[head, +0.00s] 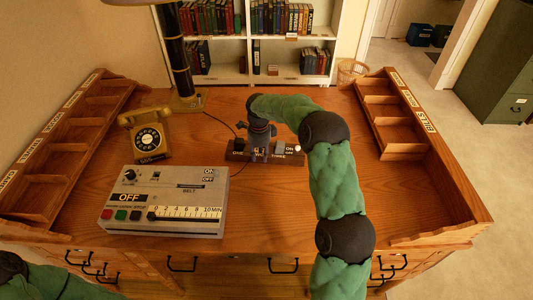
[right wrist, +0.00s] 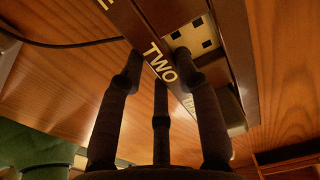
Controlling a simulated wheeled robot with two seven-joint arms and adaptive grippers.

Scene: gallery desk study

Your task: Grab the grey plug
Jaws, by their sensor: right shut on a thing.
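My right gripper (head: 260,141) reaches down onto a dark power strip (head: 294,158) on the desk, at its middle. Its dark fingers (right wrist: 158,78) also show in the right wrist view, over the strip's TWO label. A pale socket plate (right wrist: 198,36) with dark holes shows beside the right finger. My left gripper is out of view.
A grey control box (head: 165,200) stands at the front left, with a yellow telephone (head: 148,138) behind it. A lamp base (head: 188,104) stands at the back. Wooden racks (head: 398,130) edge both sides. Thin black cords (head: 221,122) run near the strip. The desk's right part is clear.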

